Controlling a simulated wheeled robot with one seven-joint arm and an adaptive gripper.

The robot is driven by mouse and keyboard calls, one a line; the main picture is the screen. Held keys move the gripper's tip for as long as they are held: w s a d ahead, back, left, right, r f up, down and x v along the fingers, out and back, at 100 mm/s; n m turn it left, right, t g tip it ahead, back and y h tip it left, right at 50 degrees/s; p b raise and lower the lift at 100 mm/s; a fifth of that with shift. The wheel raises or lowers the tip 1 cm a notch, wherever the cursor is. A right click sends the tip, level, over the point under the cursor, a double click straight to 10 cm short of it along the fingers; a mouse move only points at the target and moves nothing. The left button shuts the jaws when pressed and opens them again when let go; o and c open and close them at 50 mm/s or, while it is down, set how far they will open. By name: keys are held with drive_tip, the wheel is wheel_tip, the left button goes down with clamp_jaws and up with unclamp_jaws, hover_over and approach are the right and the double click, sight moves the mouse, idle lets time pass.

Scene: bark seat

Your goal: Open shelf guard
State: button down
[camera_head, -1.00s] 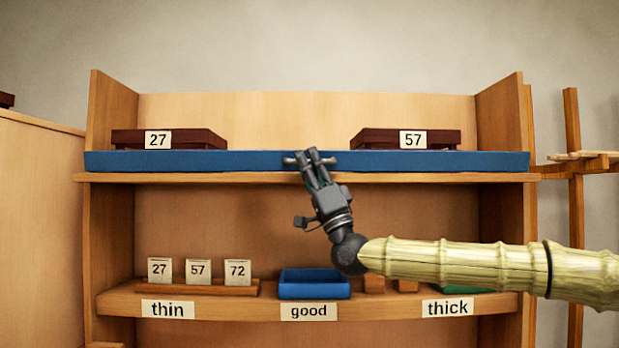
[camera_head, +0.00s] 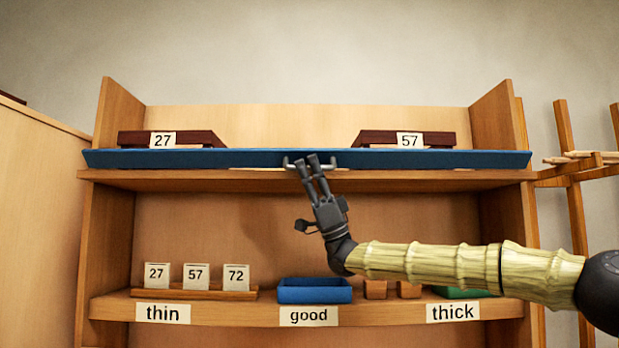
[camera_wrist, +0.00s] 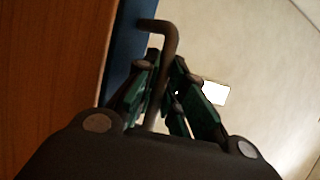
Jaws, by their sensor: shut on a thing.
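The shelf guard (camera_head: 420,158) is a long blue board along the front of the upper shelf, and it looks tilted outward with its top edge toward me. Its metal handle (camera_head: 290,163) is at the middle of the board. My gripper (camera_head: 314,160) comes up from below right and is shut on the handle. In the wrist view the bent grey handle (camera_wrist: 160,32) runs between my gripper's fingers (camera_wrist: 165,95), with the blue guard (camera_wrist: 122,45) beside it. The fingers hide part of the handle.
Dark red blocks labelled 27 (camera_head: 200,139) and 57 (camera_head: 380,138) sit behind the guard. The lower shelf holds several numbered cards, a blue tray (camera_head: 314,291) and small wooden blocks (camera_head: 375,289). A wooden rack (camera_head: 567,140) stands at the right.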

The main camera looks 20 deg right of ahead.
drive_tip(key=shift+w+d+f+n+g+h+b, duration=0.1)
drive_tip(key=shift+w+f+n+g+h+b, duration=0.3)
drive_tip(key=shift+n+g+h, duration=2.1)
drive_tip(key=shift+w+d+f+n+g+h+b, duration=0.1)
drive_tip(key=shift+f+n+g+h+b, duration=0.5)
drive_tip(key=shift+n+g+h, duration=1.9)
drive_tip(key=shift+w+f+n+g+h+b, duration=0.25)
drive_tip(key=shift+f+n+g+h, duration=0.5)
drive_tip(key=shift+n+g+h, duration=1.75)
drive_tip(key=shift+n+t+y, duration=0.5)
drive_tip(key=shift+n+t, duration=0.5)
drive_tip(key=shift+n, duration=0.1)
drive_tip(key=c, duration=1.8)
unclamp_jaws()
drive_tip(key=shift+o, duration=0.2)
drive_tip(key=shift+w+d, duration=0.1)
drive_tip(key=v, duration=0.7)
drive_tip(key=shift+w+d+f, duration=0.15)
drive_tip(key=shift+f, duration=0.05)
